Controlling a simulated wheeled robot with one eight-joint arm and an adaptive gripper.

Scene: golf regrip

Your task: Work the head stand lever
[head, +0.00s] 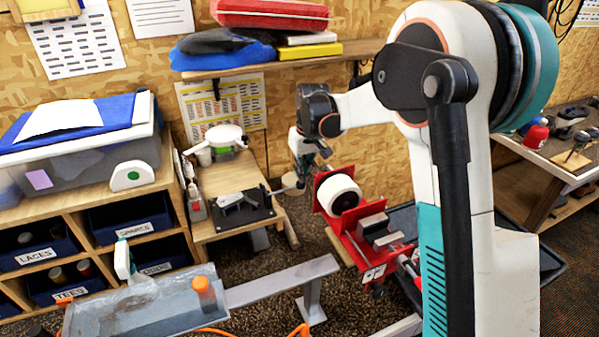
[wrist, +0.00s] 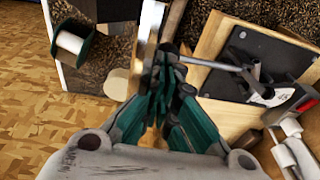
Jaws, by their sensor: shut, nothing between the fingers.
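The head stand is a grey metal clamp on a black plate (head: 233,212), fixed to a small wooden table. In the wrist view the black plate (wrist: 268,58) is at the upper right. Its lever (wrist: 208,62) is a thin grey rod reaching left from the clamp to my fingertips. The lever (head: 282,190) also shows in the head view, ending close to my gripper (head: 303,180). My gripper (wrist: 162,88) is shut and empty, its green fingers together beside the lever's end. I cannot tell whether they touch it.
A red stand with a white roll (head: 341,194) is just right of my gripper. A wall shelf (head: 290,65) hangs above. A grey tray with an orange-capped bottle (head: 204,293) is in front. A cubby unit (head: 170,190) stands at left.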

